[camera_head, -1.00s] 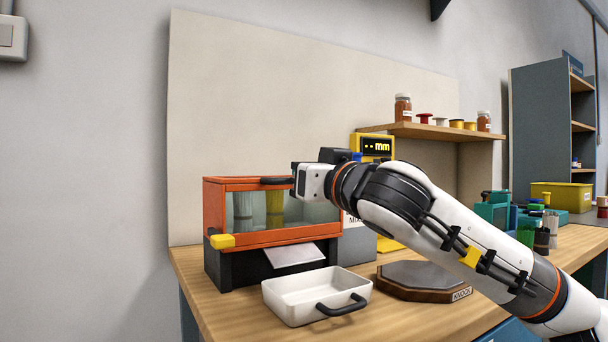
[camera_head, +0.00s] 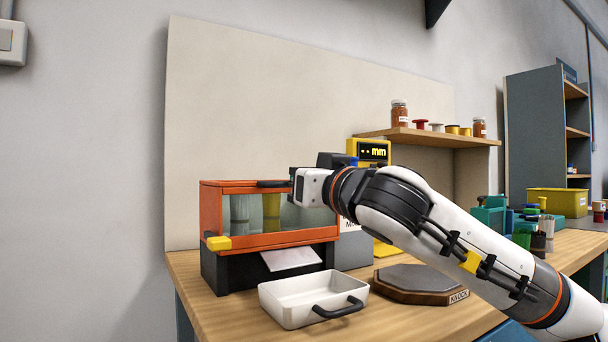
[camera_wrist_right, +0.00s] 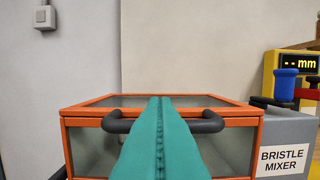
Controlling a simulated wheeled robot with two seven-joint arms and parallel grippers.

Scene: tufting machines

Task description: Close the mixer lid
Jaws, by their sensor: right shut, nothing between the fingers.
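The bristle mixer has an orange-framed glass case (camera_head: 270,241) on a black base, with bundles of bristles behind the glass. Its top and front look down flat on the case; I cannot tell if the lid is fully seated. A black bar handle (camera_head: 272,184) lies at the top front edge; it also shows in the right wrist view (camera_wrist_right: 118,126). My right gripper (camera_wrist_right: 160,100) has its teal fingers pressed together, empty, in front of the handle's middle, which they hide. In the head view my right gripper (camera_head: 293,182) is at the handle's right end; contact is unclear.
A white tray (camera_head: 285,309) with a black handle stands in front of the mixer. A dark knock block (camera_head: 425,285) lies to its right. A grey unit labelled Bristle Mixer (camera_wrist_right: 285,135) and a yellow display (camera_wrist_right: 285,82) stand right of the case.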

